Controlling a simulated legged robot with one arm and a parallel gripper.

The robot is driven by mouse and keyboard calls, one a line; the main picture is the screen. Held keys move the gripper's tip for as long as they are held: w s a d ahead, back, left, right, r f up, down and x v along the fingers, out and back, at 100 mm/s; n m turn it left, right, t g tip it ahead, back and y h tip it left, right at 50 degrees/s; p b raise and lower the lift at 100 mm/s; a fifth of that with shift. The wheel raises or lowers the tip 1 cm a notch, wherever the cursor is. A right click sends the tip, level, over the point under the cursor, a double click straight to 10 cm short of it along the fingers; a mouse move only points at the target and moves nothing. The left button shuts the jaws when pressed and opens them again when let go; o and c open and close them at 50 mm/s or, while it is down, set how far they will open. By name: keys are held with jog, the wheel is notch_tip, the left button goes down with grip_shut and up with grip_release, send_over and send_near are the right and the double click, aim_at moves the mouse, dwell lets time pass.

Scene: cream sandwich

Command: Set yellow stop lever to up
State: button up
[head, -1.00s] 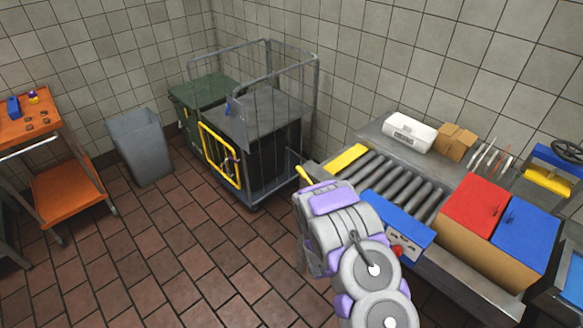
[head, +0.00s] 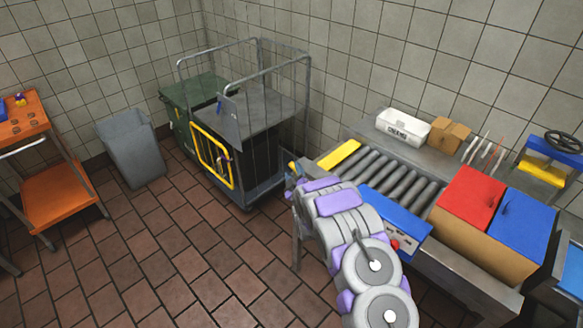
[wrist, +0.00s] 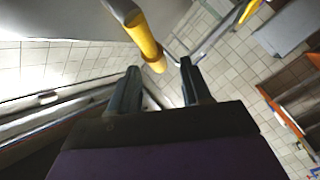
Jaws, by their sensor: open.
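The yellow stop lever (wrist: 145,42) shows large in the wrist view, a yellow cylindrical grip on a grey shaft coming in from the top. Its lower end appears just beyond and between my fingertips; I cannot tell whether it touches them. My gripper (wrist: 160,82) is open with its two dark fingers apart and nothing held between them. In the head view only a small yellow bit of the lever (head: 292,165) shows, at the left end of the conveyor. My arm covers the rest there, and the fingers are hard to make out.
The roller conveyor (head: 386,178) has a yellow plate and a blue control box (head: 395,215) with a red button. A wire cage trolley (head: 270,125) with a yellow frame stands close left of my gripper. The brick floor in front is clear.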

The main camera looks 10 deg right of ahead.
aim_at(293, 169)
jog(key=shift+w+b, duration=0.4)
jog(key=shift+w, duration=1.85)
grip_shut()
